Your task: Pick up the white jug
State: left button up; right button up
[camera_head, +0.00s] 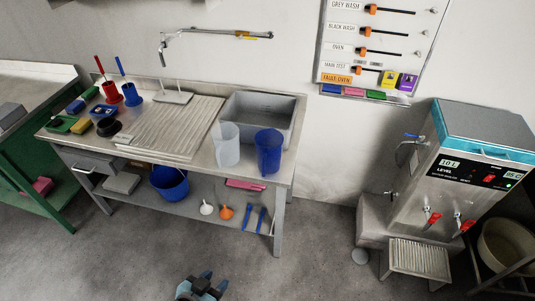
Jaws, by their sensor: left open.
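The white jug (228,147) is translucent and stands upright on the steel sink bench, in front of the sink basin. A blue jug (268,152) stands close to its right. My left gripper (205,282) shows at the bottom edge of the head view, with blue-tipped fingers apart and nothing seen between them. It is over the floor in front of the bench, well apart from the white jug. My right gripper is not in view.
The sink basin (258,118) lies behind the jugs, and the ribbed drainboard (175,128) to their left. Brushes in red and blue holders (132,94) stand farther left. A water boiler (455,170) stands at right. The floor (130,250) before the bench is clear.

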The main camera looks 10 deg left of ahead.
aim_at(225, 136)
jog(key=z, duration=1.15)
jog(key=u, duration=1.85)
